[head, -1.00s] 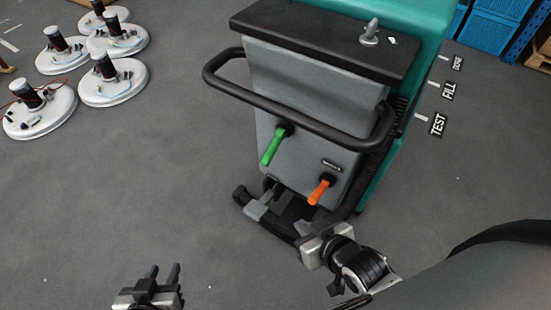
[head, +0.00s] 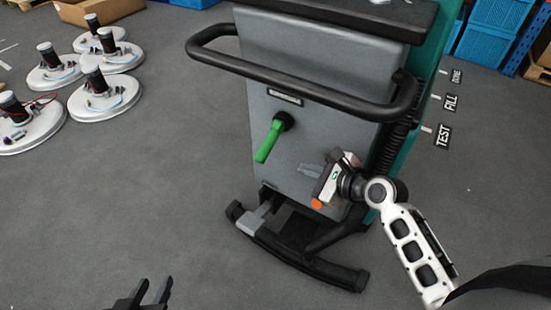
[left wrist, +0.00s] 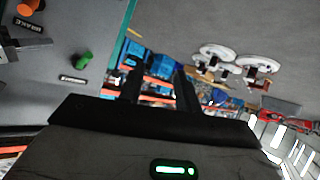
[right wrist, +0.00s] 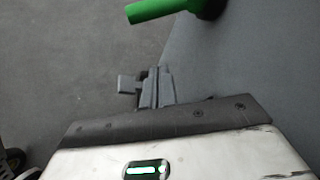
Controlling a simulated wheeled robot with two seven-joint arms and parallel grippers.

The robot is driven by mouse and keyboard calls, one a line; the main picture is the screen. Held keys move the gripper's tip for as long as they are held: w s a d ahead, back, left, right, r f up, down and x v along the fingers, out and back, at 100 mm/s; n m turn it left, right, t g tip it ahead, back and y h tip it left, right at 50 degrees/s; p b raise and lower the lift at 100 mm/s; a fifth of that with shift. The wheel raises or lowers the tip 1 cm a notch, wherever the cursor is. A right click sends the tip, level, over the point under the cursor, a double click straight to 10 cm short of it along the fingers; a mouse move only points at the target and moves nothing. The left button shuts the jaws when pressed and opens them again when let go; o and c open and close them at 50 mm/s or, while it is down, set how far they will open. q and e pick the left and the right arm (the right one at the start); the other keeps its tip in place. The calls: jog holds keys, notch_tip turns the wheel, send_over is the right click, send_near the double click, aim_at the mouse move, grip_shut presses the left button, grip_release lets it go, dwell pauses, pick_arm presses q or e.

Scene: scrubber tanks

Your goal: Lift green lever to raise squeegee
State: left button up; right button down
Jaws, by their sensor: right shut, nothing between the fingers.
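The green lever (head: 270,141) sticks out of the grey rear panel of the scrubber and points down and left. It also shows in the left wrist view (left wrist: 83,60) and at the top of the right wrist view (right wrist: 160,9). The squeegee (head: 300,264) is the dark curved bar low at the machine's back, close to the floor. My right gripper (head: 305,171) is shut and empty in front of the panel, right of and below the green lever, apart from it. My left gripper (head: 150,293) is open and empty at the lower edge, well left of the machine.
An orange lever (head: 316,204) is mostly hidden behind my right gripper. A black handlebar (head: 300,85) loops out above the levers. Several white round brush discs (head: 104,97) lie on the floor at the left. Blue crates (head: 485,43) stand at the back right.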

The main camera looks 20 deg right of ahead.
aim_at(268, 144)
jog(key=shift+f, duration=0.1)
pick_arm(q)
jog(key=shift+s+f+b, duration=0.1)
jog(key=shift+f+b, duration=0.4)
jog(key=shift+b, duration=0.2)
pick_arm(e)
jog(key=w+a, duration=0.5)
jog(key=w, duration=0.2)
jog(key=shift+w+a+f, duration=0.2)
jog(key=shift+w+f, duration=0.1)
jog(key=shift+f, duration=0.15)
pick_arm(q)
jog(key=shift+r, duration=0.1)
jog(key=shift+w+d+r+p, duration=0.3)
jog(key=shift+d+r+p, duration=0.15)
jog(key=shift+r+p, duration=0.35)
pick_arm(e)
jog(key=shift+a+r+m, duration=0.15)
jog(key=shift+r+m, duration=0.15)
